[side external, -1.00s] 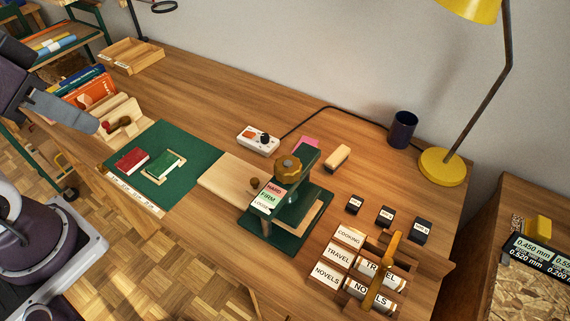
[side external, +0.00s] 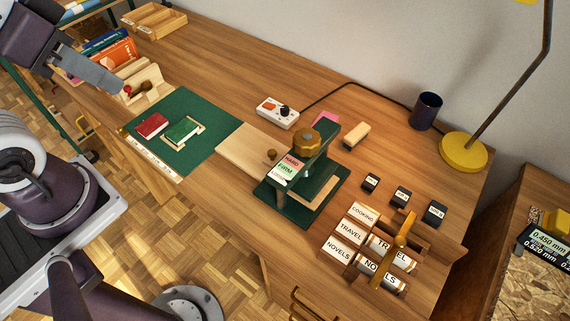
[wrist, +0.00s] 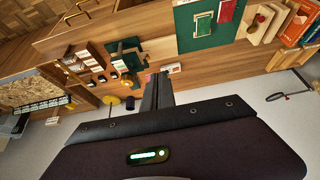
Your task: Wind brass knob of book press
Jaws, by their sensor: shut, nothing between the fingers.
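The book press (side external: 318,168) is dark green and stands on the bench right of the middle in the side view. Its lobed brass knob (side external: 307,141) sits on top. A scale card (side external: 288,168) on its front reads HARD, FIRM and a partly legible lowest band. My gripper (side external: 119,88) is shut and empty at the upper left, well away from the press, near a wooden block with a dark-handled tool. In the wrist view, my shut fingers (wrist: 158,82) point toward the bench.
A green mat (side external: 170,155) with red and green books lies left of the press. A white control box (side external: 277,112), dark cup (side external: 426,111) and yellow lamp (side external: 463,152) stand behind. Label blocks and a brass-handled holder (side external: 400,240) stand front right. Bare bench lies behind the mat.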

